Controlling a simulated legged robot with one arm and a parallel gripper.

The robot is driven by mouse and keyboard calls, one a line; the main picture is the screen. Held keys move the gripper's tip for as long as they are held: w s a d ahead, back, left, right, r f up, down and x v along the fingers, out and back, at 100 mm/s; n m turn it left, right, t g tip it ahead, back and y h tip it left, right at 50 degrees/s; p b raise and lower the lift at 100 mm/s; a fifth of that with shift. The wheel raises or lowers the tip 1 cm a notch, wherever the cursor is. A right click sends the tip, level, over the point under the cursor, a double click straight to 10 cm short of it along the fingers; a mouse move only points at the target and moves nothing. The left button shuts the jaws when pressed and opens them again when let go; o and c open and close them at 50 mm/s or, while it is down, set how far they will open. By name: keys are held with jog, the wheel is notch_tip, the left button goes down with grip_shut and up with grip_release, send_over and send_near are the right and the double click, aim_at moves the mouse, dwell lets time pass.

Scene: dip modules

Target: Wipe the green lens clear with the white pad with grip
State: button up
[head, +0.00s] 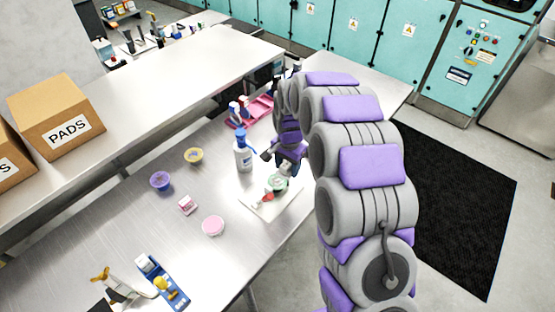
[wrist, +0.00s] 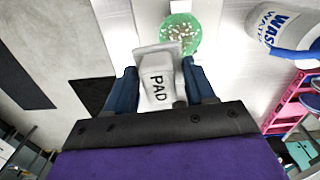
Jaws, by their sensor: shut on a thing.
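My gripper (wrist: 160,84) is shut on the white pad with grip (wrist: 158,92), which is marked PAD and sits between the two blue fingers. The green lens (wrist: 181,34) is a round disc with many white specks on its face. It lies just beyond the pad in the wrist view; I cannot tell whether the pad's far edge touches it. In the head view my gripper (head: 277,160) is just above the green lens (head: 278,184), which is on a white board (head: 290,204) and partly covered. The pad is hard to make out there.
A wash bottle (head: 243,153) stands left of the gripper, close by; it shows in the wrist view (wrist: 280,28) too. A pink rack (head: 262,108) is behind. A purple bowl (head: 161,181), yellow ring (head: 194,156) and pink dish (head: 213,226) lie left. The right table edge is near.

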aim_at(280, 172)
jog(key=shift+w+a+r+m, duration=0.1)
jog(key=shift+a+r+m, duration=0.05)
jog(key=shift+a+m, duration=0.2)
jog(key=shift+a+f+b, duration=0.1)
jog(key=shift+a+f, duration=0.15)
jog(key=shift+f, duration=0.4)
jog(key=shift+a+f+b, duration=0.15)
jog(key=shift+a+f, duration=0.15)
jog(key=shift+f, duration=0.35)
jog(key=shift+a+f+b, duration=0.1)
jog(key=shift+a+f, duration=0.15)
jog(key=shift+f, duration=0.4)
jog(key=shift+d+f, duration=0.15)
jog(key=shift+f, duration=0.25)
jog(key=shift+w+d+f, duration=0.15)
jog(key=shift+w+f, duration=0.1)
jog(key=shift+f, duration=0.3)
jog(key=shift+w+a, duration=0.35)
jog(key=shift+a, duration=0.25)
jog(key=shift+w+a, duration=0.35)
jog(key=shift+a, duration=0.2)
jog(key=shift+w+a, duration=0.2)
jog(key=shift+a, duration=0.45)
jog(key=shift+d, duration=0.45)
